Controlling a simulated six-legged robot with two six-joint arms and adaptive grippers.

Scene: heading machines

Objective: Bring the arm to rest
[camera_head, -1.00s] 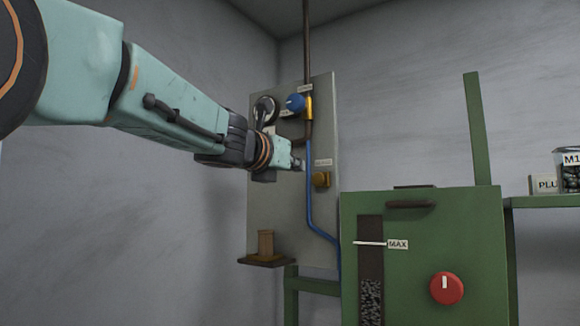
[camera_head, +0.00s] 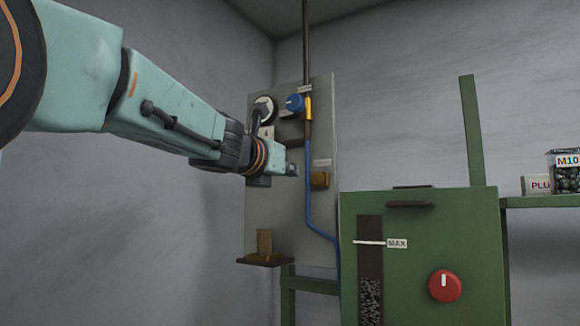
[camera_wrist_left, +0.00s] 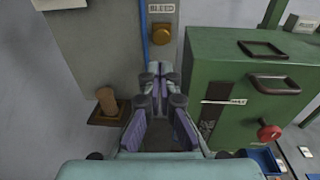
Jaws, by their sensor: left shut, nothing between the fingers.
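My left arm comes in from the left in the head view. My left gripper (camera_head: 292,169) is in front of the grey panel (camera_head: 285,225), a little left of the brass knob (camera_head: 320,180). In the left wrist view my left gripper (camera_wrist_left: 157,75) has its fingertips together with nothing between them. The brass knob (camera_wrist_left: 160,34) shows beyond the fingertips, under a label reading BLEED, and appears apart from them. My right gripper is in neither view.
The green cabinet (camera_head: 430,225) with a red knob (camera_head: 445,286) and a MAX label stands right of the panel. A blue knob (camera_head: 295,103) and a round gauge (camera_head: 263,108) sit higher on the panel. A wooden peg (camera_head: 264,243) stands on a small ledge. A shelf (camera_head: 545,201) is at right.

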